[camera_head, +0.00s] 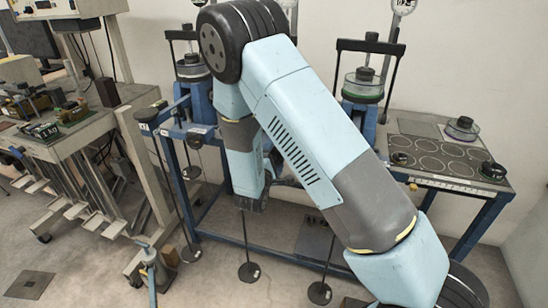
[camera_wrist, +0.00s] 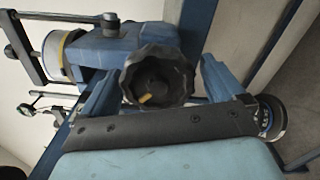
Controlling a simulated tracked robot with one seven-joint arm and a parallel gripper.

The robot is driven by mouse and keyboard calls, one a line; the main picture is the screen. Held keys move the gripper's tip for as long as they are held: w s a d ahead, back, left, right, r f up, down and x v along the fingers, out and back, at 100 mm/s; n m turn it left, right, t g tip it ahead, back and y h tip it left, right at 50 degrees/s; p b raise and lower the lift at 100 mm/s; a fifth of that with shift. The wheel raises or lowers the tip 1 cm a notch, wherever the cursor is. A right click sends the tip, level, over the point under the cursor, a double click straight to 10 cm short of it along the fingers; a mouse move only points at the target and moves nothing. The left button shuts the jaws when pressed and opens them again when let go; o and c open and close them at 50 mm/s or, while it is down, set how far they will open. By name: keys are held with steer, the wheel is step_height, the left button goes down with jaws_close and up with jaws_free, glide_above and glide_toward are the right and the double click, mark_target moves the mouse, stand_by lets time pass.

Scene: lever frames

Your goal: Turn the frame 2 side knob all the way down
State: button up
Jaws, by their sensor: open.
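A black, lobed side knob (camera_wrist: 160,70) with a small yellow mark faces the camera in the wrist view. It sits on the front of a blue lever frame (camera_wrist: 105,50). My gripper (camera_wrist: 160,84) is open, with one blue finger on each side of the knob. Gaps show between the fingers and the knob, and I cannot tell how deep it sits between them. The yellow mark is at the knob's lower left. In the head view my arm hides the knob and most of my gripper. No frame number is readable.
Two blue lever frames stand on the bench in the head view, one left (camera_head: 194,68) and one right (camera_head: 364,82). A plate with circles (camera_head: 440,152) is at the right. A cluttered bench (camera_head: 85,125) stands left. Hanging rods with discs (camera_head: 249,272) are below.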

steer(key=v, duration=0.6)
stand_by(0.4)
steer(key=w+m, duration=0.1)
steer(key=m, duration=0.1)
steer(key=w+d+m, duration=0.1)
steer(key=w+m, duration=0.1)
steer(key=m, duration=0.1)
steer(key=w+d+m, duration=0.1)
steer(key=w+m, duration=0.1)
steer(key=shift+w+m, duration=0.15)
steer(key=shift+m, duration=0.15)
steer(key=shift+w, duration=0.15)
steer(key=shift+c, duration=0.4)
steer(key=c, duration=1.3)
